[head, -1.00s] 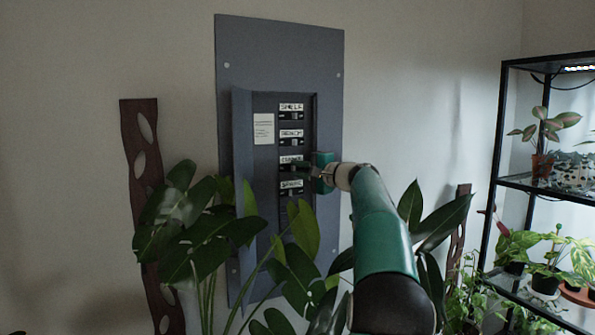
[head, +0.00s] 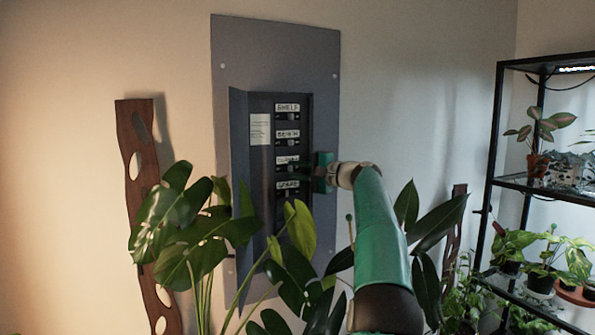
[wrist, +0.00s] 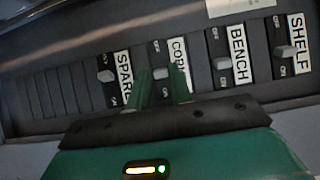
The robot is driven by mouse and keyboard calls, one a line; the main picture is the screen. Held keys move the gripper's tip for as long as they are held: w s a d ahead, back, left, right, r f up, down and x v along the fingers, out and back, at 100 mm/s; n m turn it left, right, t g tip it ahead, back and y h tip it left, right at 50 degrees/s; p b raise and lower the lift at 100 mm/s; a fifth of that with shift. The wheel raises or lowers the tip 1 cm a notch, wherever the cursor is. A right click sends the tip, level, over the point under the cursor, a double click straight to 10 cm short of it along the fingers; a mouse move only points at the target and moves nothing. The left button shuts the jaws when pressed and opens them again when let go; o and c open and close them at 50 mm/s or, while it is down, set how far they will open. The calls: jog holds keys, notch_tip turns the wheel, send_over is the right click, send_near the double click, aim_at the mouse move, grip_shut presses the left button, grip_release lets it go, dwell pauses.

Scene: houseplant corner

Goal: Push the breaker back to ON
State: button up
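The grey breaker panel (head: 275,60) is on the wall with its door open. Its column holds several breakers, labelled SHELF, BENCH, one starting "COR", and SPARE. My gripper (head: 318,175) is at the third breaker from the right side; its tip is small there. In the wrist view, my green fingers (wrist: 162,90) stand apart, one on each side of the COR breaker's pale toggle (wrist: 160,73). They partly cover its label, and I cannot tell whether they touch the toggle. This toggle sits about level with the SPARE (wrist: 106,76), BENCH (wrist: 222,64) and SHELF (wrist: 285,51) toggles, between their OFF and ON marks.
A broad-leaved plant (head: 180,225) rises in front of the panel's lower left, and more leaves (head: 430,220) stand right of my arm. A wooden slat (head: 133,150) with holes is at left. A black shelf rack (head: 494,150) with potted plants is at right.

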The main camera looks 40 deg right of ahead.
jog(key=shift+o, duration=1.3)
jog(key=v, duration=1.3)
jog(key=shift+s+d, duration=0.15)
jog(key=shift+s, duration=0.2)
jog(key=shift+s+d, duration=0.1)
